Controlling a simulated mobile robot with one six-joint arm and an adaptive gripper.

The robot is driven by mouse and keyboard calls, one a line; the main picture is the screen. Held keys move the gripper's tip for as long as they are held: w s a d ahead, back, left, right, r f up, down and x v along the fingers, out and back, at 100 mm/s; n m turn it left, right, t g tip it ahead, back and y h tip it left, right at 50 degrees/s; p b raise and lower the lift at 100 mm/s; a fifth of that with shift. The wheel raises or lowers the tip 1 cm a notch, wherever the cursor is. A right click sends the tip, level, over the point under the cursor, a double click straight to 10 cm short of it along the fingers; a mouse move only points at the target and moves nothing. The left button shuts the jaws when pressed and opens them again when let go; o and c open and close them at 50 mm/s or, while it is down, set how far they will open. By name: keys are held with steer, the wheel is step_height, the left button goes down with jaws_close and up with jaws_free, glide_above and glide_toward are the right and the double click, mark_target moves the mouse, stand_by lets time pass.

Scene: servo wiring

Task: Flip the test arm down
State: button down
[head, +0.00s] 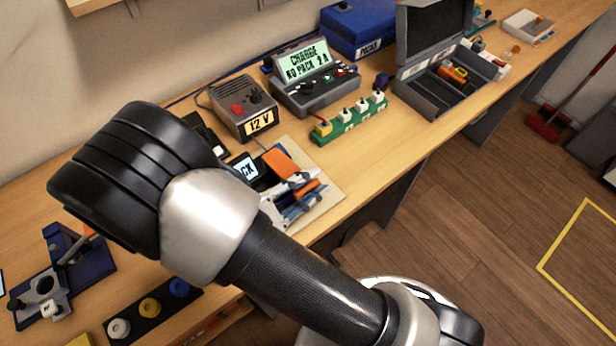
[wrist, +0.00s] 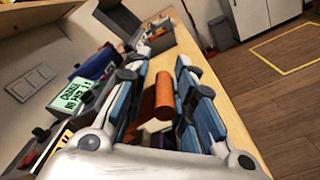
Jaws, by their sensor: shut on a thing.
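My gripper (head: 300,192) reaches over a pale board (head: 330,197) on the bench, with its blue-grey fingers either side of an orange piece. In the wrist view my gripper (wrist: 168,62) has the upright orange cylinder-like piece (wrist: 165,95) between its fingers, and it is shut on it. This looks like the test arm, but its hinge is hidden. A flat orange part (head: 283,162) shows just behind the fingers. A black unit with a lit display (head: 246,168) stands beside it, partly hidden by my arm.
Behind the board are a 12 V supply (head: 246,108), a charger with a lit screen (head: 312,78) and a green strip with several plugs (head: 350,118). An open grey case (head: 430,95) stands farther right. A blue fixture (head: 88,262) is at left. Bare bench lies right of the board.

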steer(key=shift+f, duration=0.6)
steer(key=c, duration=1.6)
jaws_free()
steer(key=shift+w, duration=0.1)
steer(key=shift+o, duration=0.2)
steer(key=v, duration=1.2)
